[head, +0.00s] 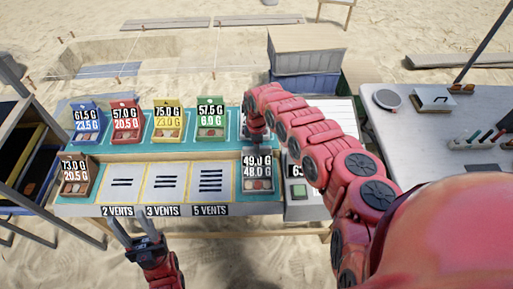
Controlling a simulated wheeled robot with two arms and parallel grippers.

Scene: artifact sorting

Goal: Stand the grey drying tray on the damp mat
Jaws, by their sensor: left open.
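The grey tray (258,185), with a 49.0 G / 48.0 G label, is at the right end of the sorting table. Its label covers part of it. My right gripper (256,138) is just behind the tray's label; its fingertips are hard to make out, so I cannot tell whether it touches the tray. A teal mat (147,138) runs along the back of the table; I cannot tell if it is the damp mat, or whether the grey tray rests on it. My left gripper (132,225) is open and empty at the table's front edge.
Blue (88,128), red (125,132), yellow (168,130) and green (210,128) trays stand along the back. A brown tray (76,178) is at the left. Vent panels (166,182) fill the middle. A scale (299,193) is at the right, partly behind my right arm.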

